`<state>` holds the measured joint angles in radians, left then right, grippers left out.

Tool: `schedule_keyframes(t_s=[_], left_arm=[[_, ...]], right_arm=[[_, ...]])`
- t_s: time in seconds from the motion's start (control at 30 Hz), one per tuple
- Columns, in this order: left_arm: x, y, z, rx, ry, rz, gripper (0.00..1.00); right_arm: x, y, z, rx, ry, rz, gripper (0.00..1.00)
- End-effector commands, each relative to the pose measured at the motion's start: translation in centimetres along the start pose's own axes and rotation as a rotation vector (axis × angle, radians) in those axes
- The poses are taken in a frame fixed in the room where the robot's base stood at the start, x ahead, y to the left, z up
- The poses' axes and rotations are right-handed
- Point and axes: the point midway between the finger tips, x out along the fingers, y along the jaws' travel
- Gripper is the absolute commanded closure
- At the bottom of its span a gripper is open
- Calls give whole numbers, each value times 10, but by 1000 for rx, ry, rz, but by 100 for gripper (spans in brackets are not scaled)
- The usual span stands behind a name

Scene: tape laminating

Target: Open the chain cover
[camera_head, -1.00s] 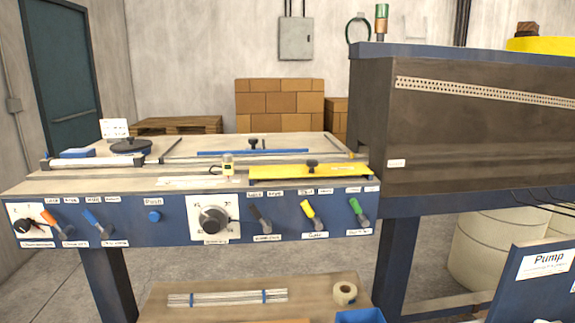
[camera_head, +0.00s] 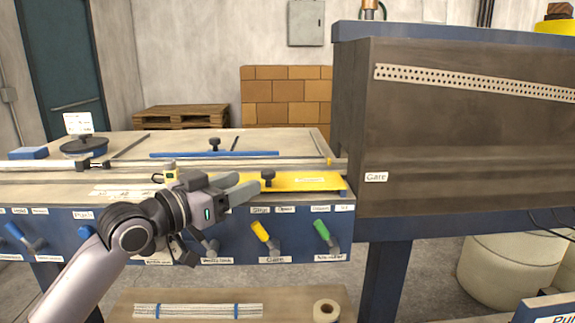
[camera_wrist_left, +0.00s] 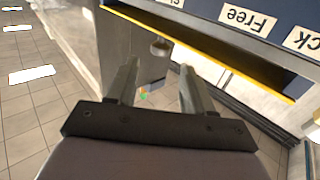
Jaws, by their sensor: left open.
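The yellow chain cover (camera_head: 315,182) lies flat along the front right of the machine's bench, with a black knob (camera_head: 267,176) standing on it. It looks closed. My left gripper (camera_head: 248,185) is open and empty, in front of the cover's left part and close to the knob in the head view; a gap in depth cannot be judged. In the left wrist view, the two fingers (camera_wrist_left: 158,78) are apart with nothing between them. A yellow edge (camera_wrist_left: 225,60) runs beyond them. My right gripper is in neither view.
Below the cover, the blue front panel carries a yellow lever (camera_head: 262,233) and a green lever (camera_head: 324,234). A large dark cabinet (camera_head: 450,140) stands close to the right. A blue bar (camera_head: 185,154) with a black knob lies farther back on the bench.

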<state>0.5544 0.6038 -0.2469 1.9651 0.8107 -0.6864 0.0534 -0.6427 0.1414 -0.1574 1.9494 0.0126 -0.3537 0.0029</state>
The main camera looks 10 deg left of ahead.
Motion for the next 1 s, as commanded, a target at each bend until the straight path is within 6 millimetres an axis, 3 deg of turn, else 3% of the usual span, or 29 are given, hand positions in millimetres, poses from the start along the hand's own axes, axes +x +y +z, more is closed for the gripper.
schedule_keyframes(t_s=[0.27,0.7,1.0], left_arm=[[6,0,-3,-1,3,1,48],[61,0,-3,0,3,1,48],[72,0,-2,2,3,1,48]], right_arm=[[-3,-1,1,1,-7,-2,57],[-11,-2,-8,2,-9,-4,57],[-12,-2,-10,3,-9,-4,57]])
